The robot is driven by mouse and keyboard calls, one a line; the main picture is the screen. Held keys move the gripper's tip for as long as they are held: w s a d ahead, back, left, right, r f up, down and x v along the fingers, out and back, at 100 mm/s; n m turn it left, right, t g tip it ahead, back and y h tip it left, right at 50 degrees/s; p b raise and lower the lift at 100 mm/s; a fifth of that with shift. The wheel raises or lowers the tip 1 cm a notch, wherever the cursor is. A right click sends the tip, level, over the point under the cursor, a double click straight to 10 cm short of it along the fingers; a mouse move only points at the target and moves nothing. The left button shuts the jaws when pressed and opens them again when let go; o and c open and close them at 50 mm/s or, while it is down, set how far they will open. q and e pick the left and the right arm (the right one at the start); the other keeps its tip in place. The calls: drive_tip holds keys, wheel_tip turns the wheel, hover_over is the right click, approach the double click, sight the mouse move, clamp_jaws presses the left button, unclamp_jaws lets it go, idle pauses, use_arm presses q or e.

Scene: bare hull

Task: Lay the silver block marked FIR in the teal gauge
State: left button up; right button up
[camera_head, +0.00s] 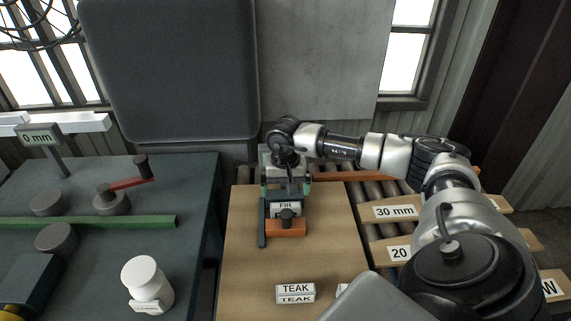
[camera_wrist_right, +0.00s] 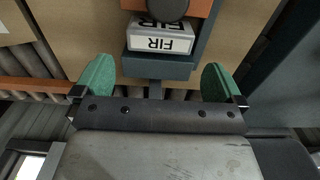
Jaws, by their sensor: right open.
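The silver block marked FIR (camera_head: 281,207) lies inside the dark teal gauge (camera_head: 262,229), on the wooden board. In the right wrist view the FIR block (camera_wrist_right: 160,43) sits between the gauge's dark end wall (camera_wrist_right: 158,68) and an orange bar (camera_wrist_right: 200,7) with a dark knob. The knob partly covers the block's top. My right gripper (camera_head: 286,185) is at the far end of the gauge. In the wrist view its green fingertips (camera_wrist_right: 158,85) are spread apart and empty, clear of the block. My left gripper is not in view.
A TEAK block (camera_head: 295,293) lies near the board's front; another pale block beside it is mostly hidden. Rollers and boards marked 30 mm (camera_head: 394,212) and 20 are at right. The left bench (camera_head: 90,260) holds a green bar (camera_head: 90,222) and white jar (camera_head: 147,280).

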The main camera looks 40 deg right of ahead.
sight(285, 205)
drive_tip(key=shift+r+b, duration=0.35)
drive_tip(key=shift+r, duration=2)
